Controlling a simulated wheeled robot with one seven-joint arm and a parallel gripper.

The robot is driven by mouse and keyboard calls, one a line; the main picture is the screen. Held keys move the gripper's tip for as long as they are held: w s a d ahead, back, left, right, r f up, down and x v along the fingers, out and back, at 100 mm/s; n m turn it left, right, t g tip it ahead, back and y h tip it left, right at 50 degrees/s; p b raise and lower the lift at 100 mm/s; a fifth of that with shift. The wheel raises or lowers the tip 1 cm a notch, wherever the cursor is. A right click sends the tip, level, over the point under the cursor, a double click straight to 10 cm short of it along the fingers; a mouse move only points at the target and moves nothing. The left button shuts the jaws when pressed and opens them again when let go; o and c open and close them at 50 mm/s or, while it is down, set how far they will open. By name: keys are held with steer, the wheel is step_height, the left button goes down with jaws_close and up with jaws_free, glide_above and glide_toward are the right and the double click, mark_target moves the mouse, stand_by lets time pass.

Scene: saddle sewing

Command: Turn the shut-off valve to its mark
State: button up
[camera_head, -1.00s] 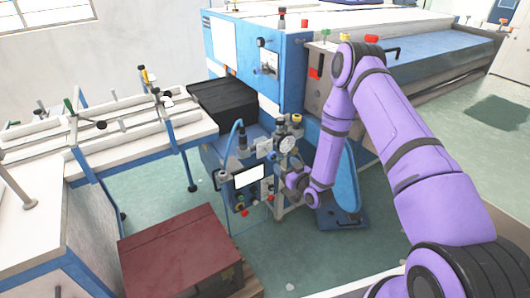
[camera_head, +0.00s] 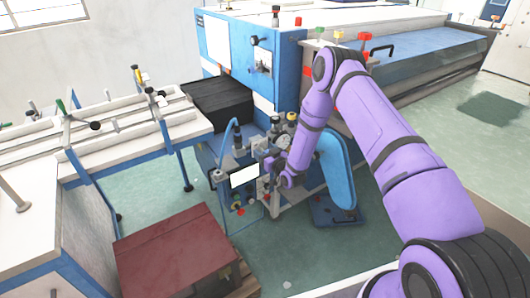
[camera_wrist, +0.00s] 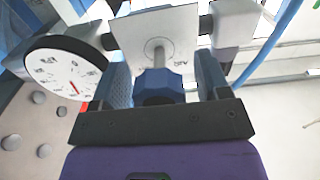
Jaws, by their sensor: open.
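In the wrist view a blue faceted valve knob (camera_wrist: 158,86) sits on a grey stem in front of a white plate (camera_wrist: 180,32) with small dark lettering. My gripper (camera_wrist: 160,72) is open, with one finger on each side of the knob. Gaps show between the knob and both fingers, so I see no clear grip. The lower part of the knob is dark and partly cut off by my gripper's body. In the head view my gripper (camera_head: 272,164) is at the small machine; the knob cannot be made out there.
A round white gauge (camera_wrist: 66,82) with a red needle stands close to my left finger in the wrist view. A blue hose (camera_wrist: 268,42) runs at the right. In the head view a small screen (camera_head: 244,176) and a dark red box (camera_head: 170,250) are nearby.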

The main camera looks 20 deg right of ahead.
steer(key=shift+w, duration=0.1)
steer(key=c, duration=0.9)
steer(key=shift+m, duration=0.4)
steer(key=m, duration=0.3)
steer(key=shift+d, duration=0.15)
steer(key=m, duration=0.5)
steer(key=shift+f, duration=0.1)
steer(key=m, duration=0.4)
steer(key=shift+d+m, duration=0.1)
steer(key=shift+m, duration=0.3)
steer(key=m, duration=0.4)
steer(key=shift+f, duration=0.15)
steer(key=shift+m, duration=0.3)
